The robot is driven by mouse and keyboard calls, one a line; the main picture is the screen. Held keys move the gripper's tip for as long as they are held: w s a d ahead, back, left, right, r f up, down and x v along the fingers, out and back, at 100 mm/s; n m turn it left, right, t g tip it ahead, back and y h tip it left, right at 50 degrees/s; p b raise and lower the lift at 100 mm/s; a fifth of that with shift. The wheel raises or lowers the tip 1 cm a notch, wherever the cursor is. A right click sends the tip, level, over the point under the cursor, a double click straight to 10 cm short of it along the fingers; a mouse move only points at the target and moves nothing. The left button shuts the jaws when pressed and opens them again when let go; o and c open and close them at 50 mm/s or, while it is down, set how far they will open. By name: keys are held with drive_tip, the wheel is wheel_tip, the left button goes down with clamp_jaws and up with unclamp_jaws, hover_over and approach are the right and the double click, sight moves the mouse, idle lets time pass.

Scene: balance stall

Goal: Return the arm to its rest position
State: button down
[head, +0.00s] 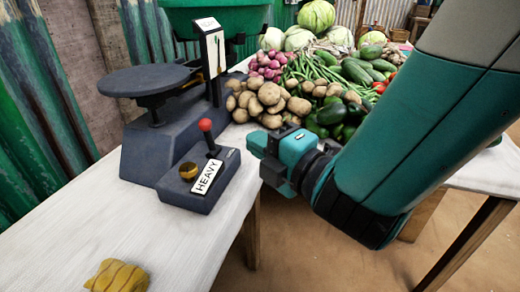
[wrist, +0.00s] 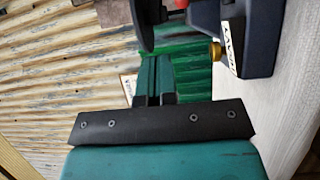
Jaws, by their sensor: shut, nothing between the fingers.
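My gripper (head: 262,155) is in the middle of the head view, to the right of the dark control box (head: 215,180) and apart from it. In the wrist view my gripper (wrist: 154,70) shows its two fingers close together, shut with nothing between them. My teal and grey arm comes in from the right side of the head view and hides part of the produce and the table behind it.
A dark balance scale (head: 150,82) with a lever, brass button and "HEAVY" label stands on the white table (head: 70,235). A yellow lump (head: 118,277) lies at the front. Vegetables, including potatoes (head: 265,100), are heaped behind. Corrugated walls (wrist: 60,70) stand behind.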

drive_tip(key=w+d+f+m+g+h, duration=0.25)
drive_tip(key=d+m+h, duration=0.55)
drive_tip(key=d+m, duration=0.45)
drive_tip(key=s+d+r+m+g, duration=0.15)
drive_tip(key=s+m+g, duration=0.75)
drive_tip(key=s, duration=1)
wheel_tip(320, 180, up, 23)
drive_tip(key=n+g+p, duration=0.2)
drive_tip(key=p, duration=2)
drive_tip(key=shift+s+f, duration=0.15)
